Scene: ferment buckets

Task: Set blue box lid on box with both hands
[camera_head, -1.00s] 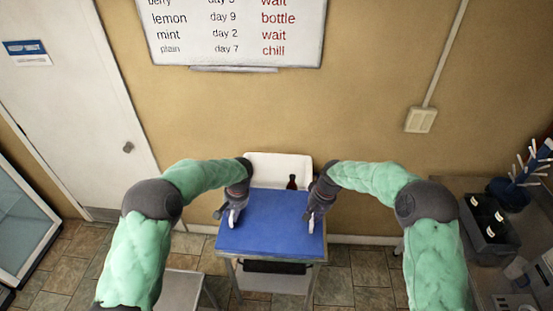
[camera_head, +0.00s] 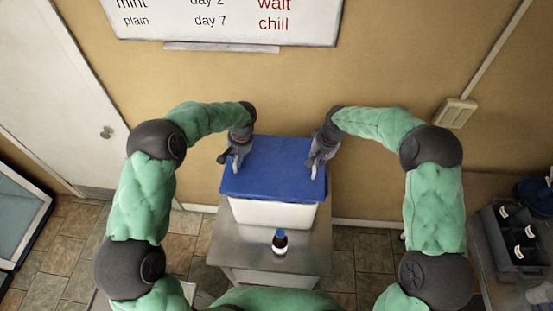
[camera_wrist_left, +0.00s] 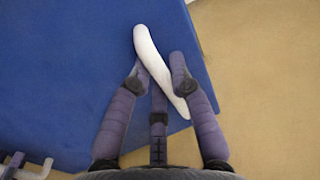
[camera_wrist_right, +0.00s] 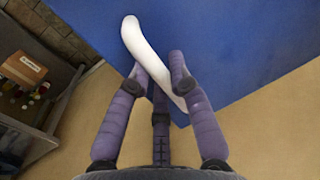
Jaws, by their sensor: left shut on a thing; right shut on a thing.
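The blue lid (camera_head: 272,168) is a flat panel with white upright handles near its left and right sides. It lies over the white box (camera_head: 272,213), whose front wall shows below the lid's near edge. The lid covers the opening, and I cannot tell whether it rests on the rim or hangs just above it. My left gripper (camera_head: 236,163) is shut on the left white handle (camera_wrist_left: 145,45). My right gripper (camera_head: 314,168) is shut on the right white handle (camera_wrist_right: 136,42). The far rim of the box is hidden.
A dark bottle (camera_head: 280,241) with a blue cap stands on the metal table (camera_head: 235,248), in front of the box. A grey crate of bottles (camera_head: 515,242) is on the counter at right. The wall is close behind the box.

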